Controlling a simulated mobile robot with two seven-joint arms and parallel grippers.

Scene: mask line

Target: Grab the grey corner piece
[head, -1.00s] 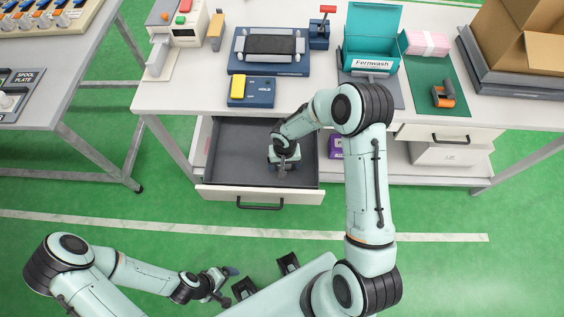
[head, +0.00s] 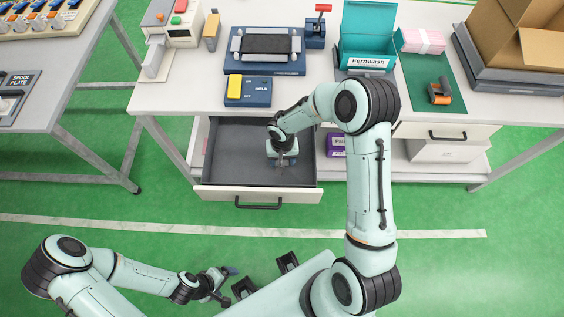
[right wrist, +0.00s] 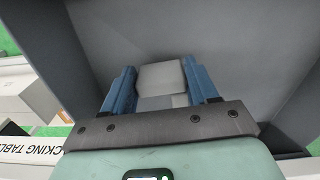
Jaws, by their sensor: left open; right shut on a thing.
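The grey corner piece (right wrist: 161,78) is a light grey block between the two blue fingers of my right gripper (right wrist: 158,70) in the right wrist view. The fingers are shut on it. In the head view my right gripper (head: 282,162) reaches down into the open drawer (head: 235,165), and the piece is too small and covered there to make out. I cannot tell whether the piece touches the drawer floor. My left gripper (head: 229,284) is open and empty, low over the floor near my base.
The drawer is pulled out under the white table (head: 185,98), with walls around my right gripper. A blue hold box (head: 262,92) stands above it near the table edge. A teal Fernwash box (head: 369,50) stands further right. The rest of the drawer looks empty.

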